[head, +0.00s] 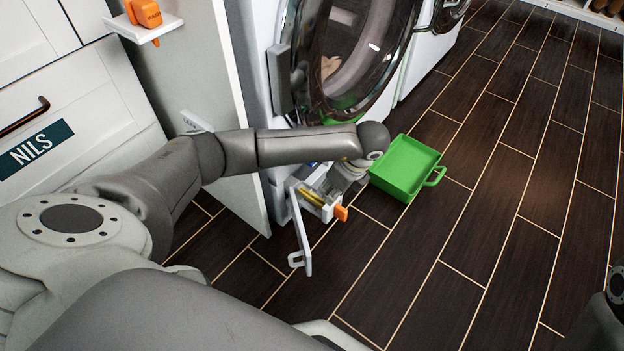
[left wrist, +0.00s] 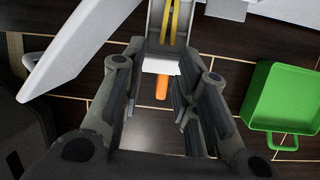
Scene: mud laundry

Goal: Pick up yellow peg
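A thin yellow piece (head: 312,197), which looks like the yellow peg, lies in a small white pull-out holder low on the washing machine's front. In the left wrist view it shows as two yellow strips (left wrist: 170,22) at the top. An orange tab (head: 341,212) sticks out of the holder's front; it also shows in the left wrist view (left wrist: 161,87). My left gripper (left wrist: 165,72) is open, its fingers on either side of the orange tab with gaps visible. The yellow piece lies beyond the fingertips. In the head view my left arm partly hides the gripper. My right gripper is not in view.
A white flap (head: 302,238) hangs open beside the holder. A green tray (head: 404,168) with a handle stands on the dark plank floor, right of my left wrist. The washing machine's round door (head: 362,45) is above. The floor farther right is clear.

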